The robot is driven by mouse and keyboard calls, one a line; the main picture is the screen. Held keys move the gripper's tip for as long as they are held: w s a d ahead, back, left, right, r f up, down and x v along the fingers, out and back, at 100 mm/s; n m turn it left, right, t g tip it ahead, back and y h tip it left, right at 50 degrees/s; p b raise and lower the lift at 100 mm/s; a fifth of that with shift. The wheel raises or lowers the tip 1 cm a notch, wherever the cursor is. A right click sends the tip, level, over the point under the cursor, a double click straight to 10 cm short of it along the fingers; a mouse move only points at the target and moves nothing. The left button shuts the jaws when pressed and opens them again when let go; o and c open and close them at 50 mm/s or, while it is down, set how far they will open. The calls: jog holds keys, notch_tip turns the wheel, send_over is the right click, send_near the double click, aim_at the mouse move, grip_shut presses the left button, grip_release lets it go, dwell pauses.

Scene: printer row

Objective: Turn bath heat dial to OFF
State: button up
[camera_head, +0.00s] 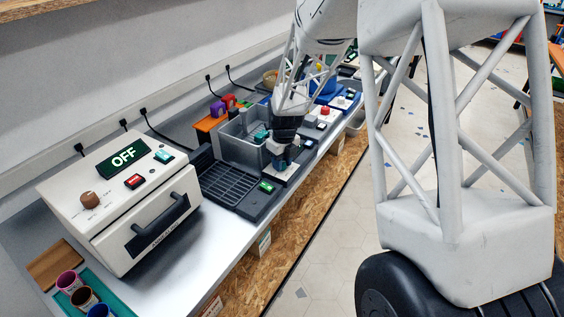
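My gripper (280,158) points down at the front of a grey open tub (240,142), over a small light panel (287,174) at its right. The fingertips are small and dark here, and I cannot tell whether they are open or touching anything. No bath heat dial can be made out; the gripper and arm cover part of that panel. A brown round dial (89,199) is on the white oven-like box (112,184) at the left, whose green display (124,157) reads OFF. My gripper is well away from that box.
A black grated tray (229,184) with a green-lit switch (267,187) lies between the box and the tub. Coloured cups (70,282) stand in a teal tray at the near left. A red button (325,110) and other devices stand farther along. The bench front near the box is clear.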

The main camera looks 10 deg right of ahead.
jog(key=shift+c, duration=0.7)
jog(key=shift+n, duration=0.4)
jog(key=n, duration=0.3)
jog(key=shift+n, duration=1.8)
jog(key=o, duration=0.9)
jog(key=shift+r, duration=0.1)
